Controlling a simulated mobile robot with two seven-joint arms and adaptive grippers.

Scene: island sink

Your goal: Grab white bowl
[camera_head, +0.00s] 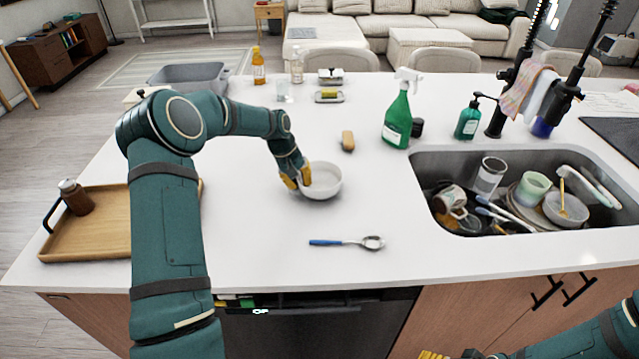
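The white bowl (325,182) stands upright on the white island counter, left of the sink. My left gripper (297,178) is at the bowl's left rim, with its yellow fingertips against or very near the rim. One finger seems to be inside the rim and one outside, but I cannot tell whether they are closed on it. My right gripper (450,355) shows only as a small yellow and dark part at the bottom edge; its fingers are mostly out of view.
A spoon with a blue handle (345,243) lies in front of the bowl. The sink (440,163), full of dishes, is at right. A green spray bottle (397,117) stands behind. A wooden tray (105,245) is at left.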

